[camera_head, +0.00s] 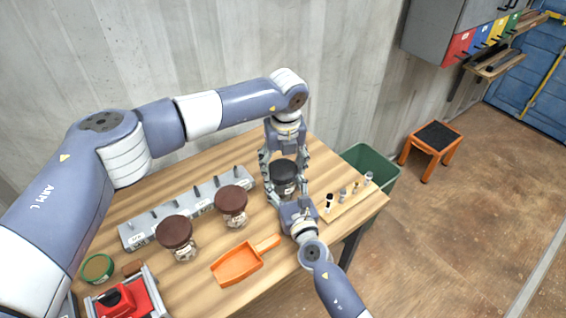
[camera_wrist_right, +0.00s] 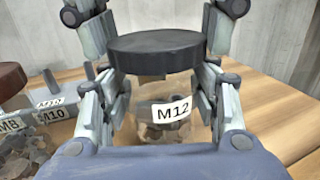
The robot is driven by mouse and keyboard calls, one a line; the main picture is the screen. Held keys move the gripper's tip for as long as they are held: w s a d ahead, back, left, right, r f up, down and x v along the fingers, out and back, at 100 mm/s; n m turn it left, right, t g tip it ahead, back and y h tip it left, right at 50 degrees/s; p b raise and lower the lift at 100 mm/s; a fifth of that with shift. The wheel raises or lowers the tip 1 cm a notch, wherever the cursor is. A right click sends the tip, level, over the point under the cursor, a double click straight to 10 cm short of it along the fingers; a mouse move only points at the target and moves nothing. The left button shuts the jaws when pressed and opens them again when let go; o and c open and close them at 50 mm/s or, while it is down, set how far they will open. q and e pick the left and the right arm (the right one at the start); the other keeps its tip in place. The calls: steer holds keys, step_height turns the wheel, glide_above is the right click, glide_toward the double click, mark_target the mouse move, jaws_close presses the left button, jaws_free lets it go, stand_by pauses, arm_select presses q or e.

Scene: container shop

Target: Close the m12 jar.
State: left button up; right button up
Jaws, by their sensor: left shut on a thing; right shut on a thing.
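The M12 jar (camera_wrist_right: 165,90) is a clear jar of metal pieces with a white M12 label, upright on the table. Its black lid (camera_head: 284,167) is level at the jar's mouth and also shows in the right wrist view (camera_wrist_right: 157,48). I cannot tell whether it is seated or threaded. My left gripper (camera_head: 284,160) comes down from above, its fingers shut on the lid's sides. My right gripper (camera_head: 287,190) reaches in from the front, its fingers shut on the jar body. The fingers and the lid hide part of the jar.
Two brown-lidded jars (camera_head: 231,200) (camera_head: 176,233) stand left of the M12 jar, before a grey rack with pegs (camera_head: 160,215). An orange scoop (camera_head: 238,264) lies in front. A wooden board (camera_head: 350,203) with small bolts is at right. A green bin (camera_head: 372,165) stands beyond the table edge.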

arm_select(q)
steer(key=shift+f, duration=0.2)
steer(key=m+h, duration=0.1)
steer(key=m, duration=1.2)
steer(key=shift+w+a+g+h, duration=0.1)
steer(key=shift+a+g+h, duration=0.05)
steer(key=shift+g+h, duration=0.15)
steer(key=m, duration=0.8)
steer(key=shift+w+g, duration=0.1)
steer(key=shift+g, duration=0.3)
steer(key=shift+o, duration=0.3)
steer(key=m, duration=0.4)
steer(key=shift+m+g, duration=0.3)
steer(key=shift+m, duration=1.1)
steer(key=shift+c, duration=0.3)
steer(key=shift+f, duration=0.15)
